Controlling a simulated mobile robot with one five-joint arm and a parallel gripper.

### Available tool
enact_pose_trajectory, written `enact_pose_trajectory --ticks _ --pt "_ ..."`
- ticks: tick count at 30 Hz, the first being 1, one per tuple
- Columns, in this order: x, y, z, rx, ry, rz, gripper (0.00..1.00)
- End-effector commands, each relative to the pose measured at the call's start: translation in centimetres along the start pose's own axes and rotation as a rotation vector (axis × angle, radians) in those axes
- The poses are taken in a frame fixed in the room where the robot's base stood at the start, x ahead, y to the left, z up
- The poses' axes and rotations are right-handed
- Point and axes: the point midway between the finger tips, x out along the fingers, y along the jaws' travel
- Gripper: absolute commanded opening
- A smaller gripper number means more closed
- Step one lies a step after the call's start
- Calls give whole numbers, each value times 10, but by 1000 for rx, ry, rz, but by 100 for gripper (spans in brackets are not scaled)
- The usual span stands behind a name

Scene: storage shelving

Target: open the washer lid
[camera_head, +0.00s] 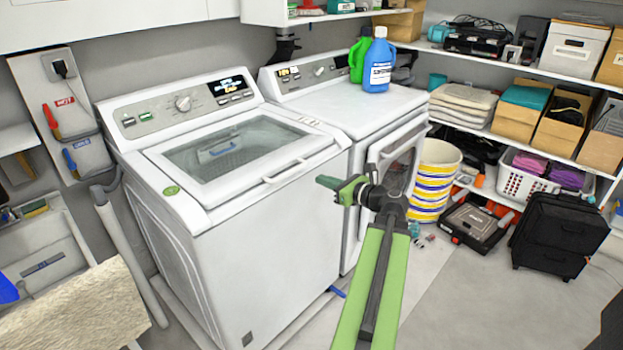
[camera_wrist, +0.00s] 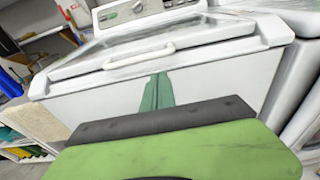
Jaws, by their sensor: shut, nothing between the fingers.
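The washer (camera_head: 250,260) is a white top-loader at the left of the head view. Its lid (camera_head: 235,150) has a glass window and lies shut. A white handle (camera_head: 285,171) sits on the lid's front edge; it also shows in the wrist view (camera_wrist: 139,56). My gripper (camera_head: 325,182) has green fingers and is in front of the washer's front right corner in the head view. In the wrist view, the fingers (camera_wrist: 156,92) are shut together and empty, pointing at the washer front just below the handle, apart from it.
A white dryer (camera_head: 345,105) stands right of the washer, with a blue detergent bottle (camera_head: 379,62) and a green one (camera_head: 360,55) on top. A striped bucket (camera_head: 433,180) and a black case (camera_head: 560,235) are on the floor at right. Open floor lies before the washer.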

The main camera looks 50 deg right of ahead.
Motion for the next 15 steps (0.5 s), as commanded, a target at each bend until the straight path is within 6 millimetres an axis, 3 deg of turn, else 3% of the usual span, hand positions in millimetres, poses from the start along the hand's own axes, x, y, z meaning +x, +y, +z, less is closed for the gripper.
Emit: enact_pose_trajectory --ticks 9,15 --pt "55 -9 -3 -1 1 -10 0" --pt "78 -11 -2 -1 1 -14 0"
